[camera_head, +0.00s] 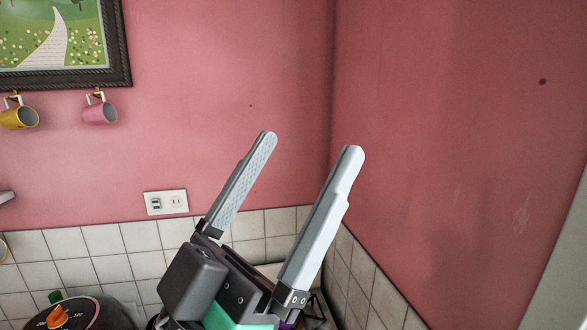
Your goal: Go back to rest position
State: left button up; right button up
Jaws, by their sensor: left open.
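My left gripper (315,143) rises from the bottom middle of the head view, in front of the wall corner. Its two long grey fingers point upward and stand wide apart, with nothing between them. It is open and empty. My right gripper is not in view.
Pink walls (220,70) meet in a corner behind the gripper, with white tiles (100,240) below. A yellow mug (20,118) and a pink mug (99,113) hang under a framed picture (118,60). A dark pot lid (85,312) with an orange knob shows at bottom left. A wall socket (166,202) is left of the gripper.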

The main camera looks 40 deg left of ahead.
pick_arm(q)
notch_tip(320, 180, up, 19)
jog(key=p, duration=1.9)
jog(key=shift+d+h, duration=0.15)
jog(key=shift+h, duration=0.15)
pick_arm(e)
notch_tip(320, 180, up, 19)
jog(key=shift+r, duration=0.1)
